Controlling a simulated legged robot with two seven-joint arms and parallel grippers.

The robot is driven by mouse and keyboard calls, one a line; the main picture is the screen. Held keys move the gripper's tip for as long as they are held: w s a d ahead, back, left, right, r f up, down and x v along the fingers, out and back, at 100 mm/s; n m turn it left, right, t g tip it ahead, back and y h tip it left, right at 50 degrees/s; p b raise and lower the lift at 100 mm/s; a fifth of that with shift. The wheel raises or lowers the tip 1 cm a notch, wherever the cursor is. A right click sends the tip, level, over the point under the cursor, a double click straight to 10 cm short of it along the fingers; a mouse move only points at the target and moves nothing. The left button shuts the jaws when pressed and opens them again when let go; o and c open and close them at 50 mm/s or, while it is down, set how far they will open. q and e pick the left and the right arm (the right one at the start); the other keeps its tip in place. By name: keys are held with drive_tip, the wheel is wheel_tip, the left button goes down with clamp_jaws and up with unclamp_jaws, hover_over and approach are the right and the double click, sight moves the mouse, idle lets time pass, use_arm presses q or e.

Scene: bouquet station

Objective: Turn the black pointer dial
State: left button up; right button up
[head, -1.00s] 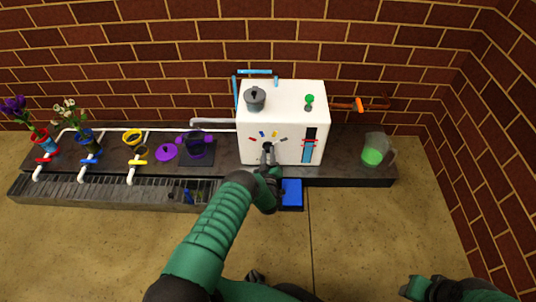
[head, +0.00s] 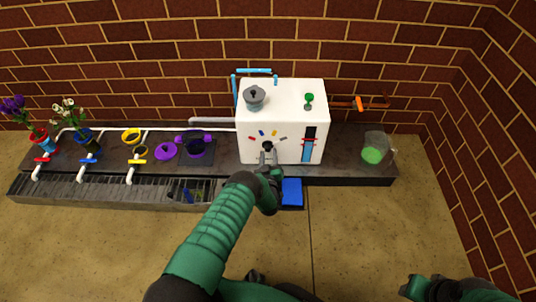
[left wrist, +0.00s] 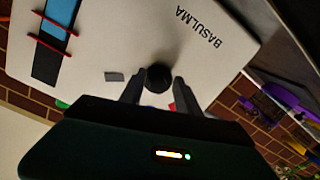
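The black pointer dial (head: 267,147) is on the front of the white box (head: 255,125), below an arc of coloured marks. In the left wrist view the dial (left wrist: 158,77) is a round black knob between my left fingertips. My left gripper (head: 267,158) is at the dial from the front, with one finger on each side of it; it also shows in the left wrist view (left wrist: 158,85). A small gap seems to show beside the knob, so the fingers look open. The dial's pointer is not clear. My right gripper (head: 415,288) is at the bottom right, partly cut off.
A grey lidded knob (head: 254,97) and a green knob (head: 309,98) are on the box top. A blue block (head: 292,192) is below the box front. A jug with green contents (head: 373,153) stands right. Vases, cups and coloured taps line the left counter.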

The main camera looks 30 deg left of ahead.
use_arm(q)
drive_tip(key=shift+o, duration=0.4)
drive_tip(key=shift+a+r, duration=0.15)
drive_tip(key=shift+r, duration=0.15)
drive_tip(key=f+p+v, duration=0.1)
drive_tip(key=p+v, duration=0.7)
drive_tip(key=v, duration=0.8)
drive_tip(key=shift+s+d+r, duration=0.3)
